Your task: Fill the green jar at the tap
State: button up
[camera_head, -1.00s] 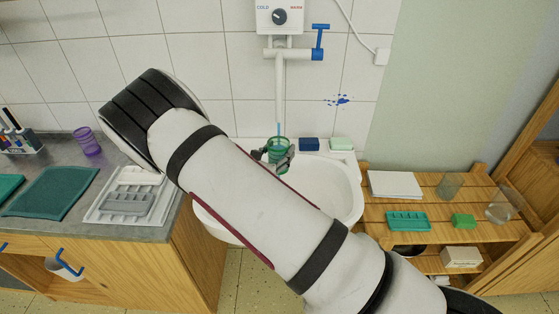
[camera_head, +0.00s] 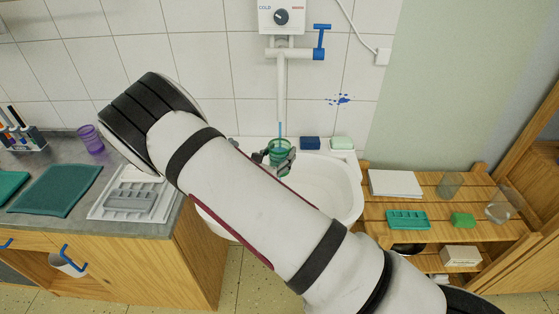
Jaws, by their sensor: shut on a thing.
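The green jar (camera_head: 279,147) is upright under the end of the white tap spout (camera_head: 281,90), above the sink (camera_head: 330,185). A thin blue streak, which looks like water, runs from the spout down into the jar. My gripper (camera_head: 279,155) is shut on the jar, with dark fingers at its sides. The jar's level cannot be told clearly. The tap has a blue lever (camera_head: 320,40), which stands upright. My white arm crosses the middle of the view and hides part of the sink and of the left counter.
A purple cup (camera_head: 90,138), a grey tray (camera_head: 104,207) and a green mat (camera_head: 56,190) are on the left counter. A blue block (camera_head: 310,143) and a pale green block (camera_head: 342,143) lie on the sink's back rim. A wooden shelf (camera_head: 385,211) at right holds glasses and paper.

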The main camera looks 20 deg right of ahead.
jog(key=s+a+p, duration=0.2)
jog(key=s+p, duration=0.1)
jog(key=s, duration=0.3)
jog(key=shift+s, duration=0.3)
jog(key=shift+a, duration=0.1)
dwell(0.4)
jog(key=w+r+n+t+y, duration=0.1)
jog(key=w+r+n+y, duration=0.1)
jog(key=r, duration=0.4)
jog(key=w+d+r+n+t+y, duration=0.1)
jog(key=w+r+t+y, duration=0.1)
jog(key=r, duration=0.4)
jog(key=w+d+r+n+t+y, duration=0.1)
jog(key=w+r+n+y, duration=0.1)
jog(key=r, duration=0.4)
jog(key=shift+w+d+r+n+y, duration=0.1)
jog(key=shift+w+d+n+y, duration=0.2)
jog(key=shift+w+y, duration=0.35)
